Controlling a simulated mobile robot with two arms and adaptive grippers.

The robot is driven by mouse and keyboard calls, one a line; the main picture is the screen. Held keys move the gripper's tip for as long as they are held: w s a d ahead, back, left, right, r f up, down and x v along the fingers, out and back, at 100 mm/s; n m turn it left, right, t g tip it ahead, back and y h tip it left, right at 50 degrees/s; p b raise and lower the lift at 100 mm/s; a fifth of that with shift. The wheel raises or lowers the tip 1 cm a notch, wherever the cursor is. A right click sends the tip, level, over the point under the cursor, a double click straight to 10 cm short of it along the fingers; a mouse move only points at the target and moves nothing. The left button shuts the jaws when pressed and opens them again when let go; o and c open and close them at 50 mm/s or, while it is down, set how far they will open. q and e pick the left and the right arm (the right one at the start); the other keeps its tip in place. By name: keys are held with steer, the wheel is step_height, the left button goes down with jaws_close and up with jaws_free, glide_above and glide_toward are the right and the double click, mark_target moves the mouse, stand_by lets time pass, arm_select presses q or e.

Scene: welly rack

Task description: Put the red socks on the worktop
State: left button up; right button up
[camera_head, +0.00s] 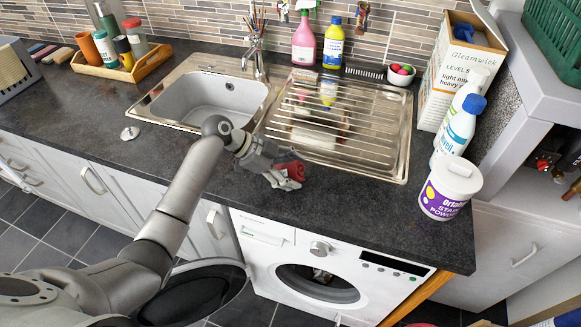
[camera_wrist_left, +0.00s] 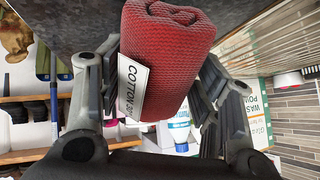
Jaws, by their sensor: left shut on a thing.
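The red socks, a rolled red bundle with a white paper label, sit between the fingers of my left gripper (camera_wrist_left: 158,110). In the left wrist view the red socks (camera_wrist_left: 172,50) fill the upper middle, with the label on their left side. In the head view the red socks (camera_head: 291,168) show partly beside my left gripper (camera_head: 284,176), at the front part of the dark worktop (camera_head: 345,205). The gripper is shut on them. I cannot tell whether the socks touch the worktop. My right gripper is not in view.
A metal sink with a ribbed drainer (camera_head: 335,125) lies behind the gripper. A white stain powder tub (camera_head: 450,188) and a blue-capped bottle (camera_head: 458,130) stand to the right. A washing machine (camera_head: 320,270) is below the front edge. Bare worktop lies between gripper and tub.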

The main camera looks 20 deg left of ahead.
arm_select(q)
steer(key=shift+f, duration=0.2)
steer(key=o, duration=1)
steer(key=shift+c, duration=0.2)
steer(key=shift+r, duration=0.1)
steer(key=shift+r, duration=0.15)
steer(key=shift+a+r, duration=0.15)
steer(key=shift+a, duration=0.1)
steer(key=b+v, duration=0.2)
steer(key=v, duration=0.9)
steer(key=shift+s+r+b, duration=0.15)
steer(key=shift+r+b, duration=0.1)
steer(key=shift+b, duration=0.15)
